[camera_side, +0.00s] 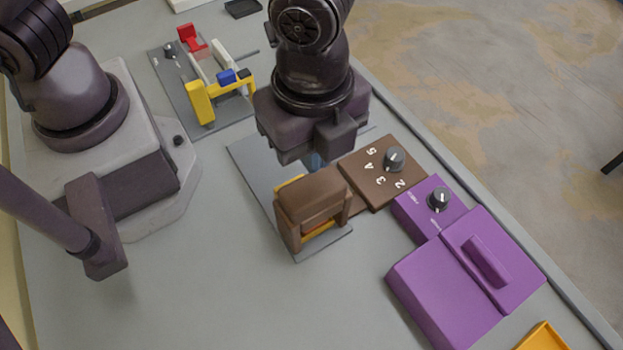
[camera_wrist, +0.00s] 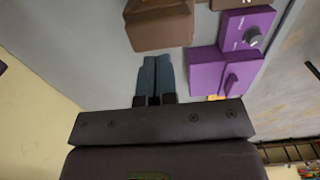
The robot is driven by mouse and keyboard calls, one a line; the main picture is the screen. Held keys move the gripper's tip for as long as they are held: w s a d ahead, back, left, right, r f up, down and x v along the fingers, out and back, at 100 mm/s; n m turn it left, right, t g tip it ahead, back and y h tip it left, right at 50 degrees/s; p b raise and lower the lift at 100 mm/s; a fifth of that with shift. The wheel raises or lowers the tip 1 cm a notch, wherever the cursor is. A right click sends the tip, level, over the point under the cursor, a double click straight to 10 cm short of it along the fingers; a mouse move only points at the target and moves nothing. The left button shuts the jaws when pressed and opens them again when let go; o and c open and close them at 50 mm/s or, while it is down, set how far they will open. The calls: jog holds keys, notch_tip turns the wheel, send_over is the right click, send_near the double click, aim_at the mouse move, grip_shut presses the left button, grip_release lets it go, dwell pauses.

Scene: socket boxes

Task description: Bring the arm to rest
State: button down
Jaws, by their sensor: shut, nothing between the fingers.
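My gripper (camera_wrist: 155,75) shows in the wrist view with its two blue-grey fingers side by side, shut and empty. In the side view my gripper (camera_side: 316,163) points down just behind the brown box (camera_side: 313,205), near the brown dial panel (camera_side: 378,168). My arm blocks part of the grey plate there, and the fingertips are mostly hidden. In the wrist view the brown box (camera_wrist: 160,28) lies just beyond the fingertips. I cannot tell whether the fingers touch anything.
A purple box (camera_side: 445,290) with a handled lid and a purple dial panel (camera_side: 425,207) stand at the right. A yellow frame fixture (camera_side: 200,103) with red and blue parts is at the back left. An orange tray (camera_side: 542,338) is at the front right. The table's front middle is clear.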

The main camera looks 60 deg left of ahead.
jog(key=shift+r, duration=0.1)
dwell(0.3)
jog(key=shift+s+a+n, duration=0.15)
jog(key=shift+a+n, duration=0.05)
jog(key=shift+n, duration=0.3)
jog(key=s+a+r+n+t, duration=0.1)
jog(key=a+r+n+t, duration=0.1)
jog(key=a+r+n, duration=0.6)
jog(key=s+a+r+n+t, duration=0.1)
jog(key=a+r+n+t, duration=0.2)
jog(key=a+r+n, duration=0.5)
jog(key=a+n, duration=0.1)
jog(key=a, duration=0.6)
jog(key=shift+a+r+t, duration=0.2)
jog(key=shift+a+t, duration=0.1)
